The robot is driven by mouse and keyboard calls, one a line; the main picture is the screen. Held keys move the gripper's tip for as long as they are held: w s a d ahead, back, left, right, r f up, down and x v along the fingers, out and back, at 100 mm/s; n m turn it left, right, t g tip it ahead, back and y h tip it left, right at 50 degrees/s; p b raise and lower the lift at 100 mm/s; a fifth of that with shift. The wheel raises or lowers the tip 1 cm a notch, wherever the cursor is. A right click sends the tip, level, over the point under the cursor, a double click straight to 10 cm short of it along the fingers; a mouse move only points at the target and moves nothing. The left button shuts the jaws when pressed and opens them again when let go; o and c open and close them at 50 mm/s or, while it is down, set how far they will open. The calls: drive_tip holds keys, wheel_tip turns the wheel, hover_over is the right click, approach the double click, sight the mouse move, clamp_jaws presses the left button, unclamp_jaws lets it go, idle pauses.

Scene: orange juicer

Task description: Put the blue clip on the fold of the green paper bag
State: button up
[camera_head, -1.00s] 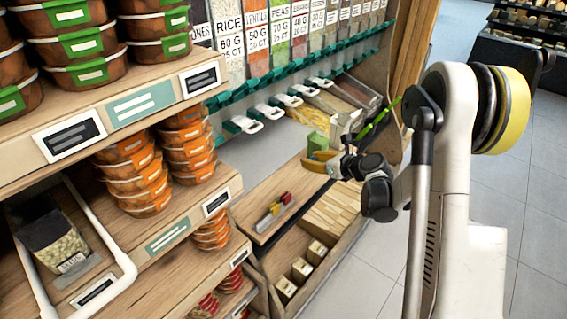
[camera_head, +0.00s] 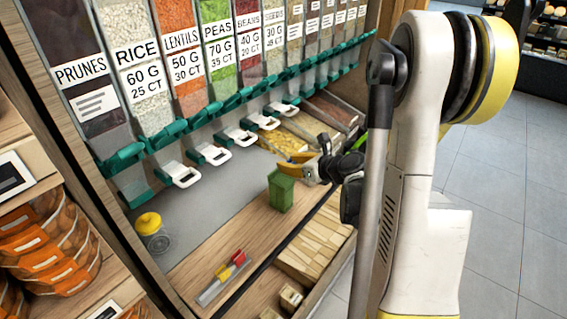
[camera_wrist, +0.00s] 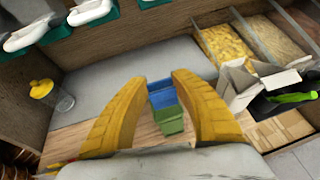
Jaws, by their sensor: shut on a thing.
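The green paper bag (camera_head: 281,190) stands on the wooden counter below the dispensers. My gripper (camera_head: 311,172), with yellow fingers, is just to the right of the bag's top in the head view. In the wrist view, the blue clip (camera_wrist: 162,96) is between the two yellow fingertips of my gripper (camera_wrist: 160,80), which is shut on it. The green bag (camera_wrist: 170,121) shows right against the clip in this picture. I cannot tell whether the clip touches the fold. In the head view the clip cannot be made out.
A rack with red and yellow clips (camera_head: 222,278) lies on the front of the counter. A yellow-lidded jar (camera_head: 152,232) stands at the left. White dispenser handles (camera_head: 181,174) jut out above. An open pale carton or bag (camera_wrist: 240,84) is right of my fingers.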

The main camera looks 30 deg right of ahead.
drive_tip(key=shift+w+a, duration=0.4)
drive_tip(key=shift+w, duration=0.25)
drive_tip(key=w, duration=0.2)
drive_tip(key=w+a, duration=0.1)
drive_tip(key=shift+w+a+f, duration=0.1)
drive_tip(key=shift+w+f, duration=0.2)
drive_tip(key=shift+f, duration=0.05)
drive_tip(key=shift+w+a+f+b, duration=0.1)
drive_tip(key=shift+w+f+b, duration=0.25)
drive_tip(key=shift+f, duration=0.25)
drive_tip(key=shift+w+a+f+b, duration=0.1)
drive_tip(key=shift+w+f+b, duration=0.15)
drive_tip(key=shift+f+b, duration=0.9)
drive_tip(key=shift+f, duration=0.05)
drive_tip(key=shift+f, duration=0.2)
drive_tip(key=o, duration=0.8)
drive_tip(key=shift+s, duration=0.1)
